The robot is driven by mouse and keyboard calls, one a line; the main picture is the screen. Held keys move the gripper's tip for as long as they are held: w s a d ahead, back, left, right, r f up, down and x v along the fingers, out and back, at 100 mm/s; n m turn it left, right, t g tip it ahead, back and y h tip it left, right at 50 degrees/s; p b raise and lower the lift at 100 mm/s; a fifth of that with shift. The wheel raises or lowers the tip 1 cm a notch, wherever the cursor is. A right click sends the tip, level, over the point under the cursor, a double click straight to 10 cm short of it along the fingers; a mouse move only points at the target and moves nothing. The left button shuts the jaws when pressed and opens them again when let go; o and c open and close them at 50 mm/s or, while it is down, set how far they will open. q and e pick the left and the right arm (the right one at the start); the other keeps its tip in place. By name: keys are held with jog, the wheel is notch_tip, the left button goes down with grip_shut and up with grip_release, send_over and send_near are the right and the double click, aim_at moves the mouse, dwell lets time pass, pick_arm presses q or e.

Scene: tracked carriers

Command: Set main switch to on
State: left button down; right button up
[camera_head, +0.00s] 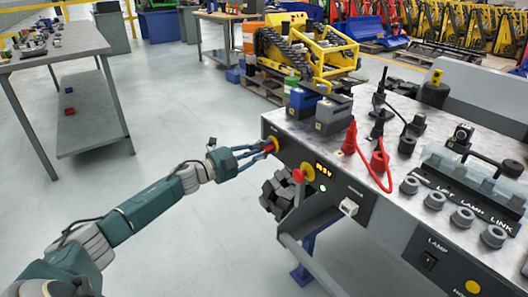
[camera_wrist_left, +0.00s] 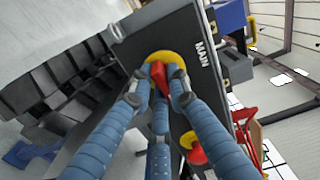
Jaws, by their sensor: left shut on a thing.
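The main switch (camera_head: 274,143) is on the left end of the bench's dark front panel. In the left wrist view it is a red knob (camera_wrist_left: 158,72) on a yellow disc, beside the word MAIN. The fingers of my left gripper (camera_head: 266,147) reach it from the left and are closed around the red knob. They hide part of the knob, and I cannot tell its exact setting. My right gripper is not in view.
Red cables and plugs (camera_head: 379,158) stand on the bench top. A rocker switch (camera_head: 429,260) marked LAMP is farther right. The floor at left is clear.

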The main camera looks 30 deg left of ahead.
pick_arm(q)
jog(key=shift+m, duration=0.6)
jog(key=shift+d+f, duration=0.1)
jog(key=c, duration=1.7)
grip_release()
jog(key=shift+o, duration=0.2)
jog(key=v, duration=1.2)
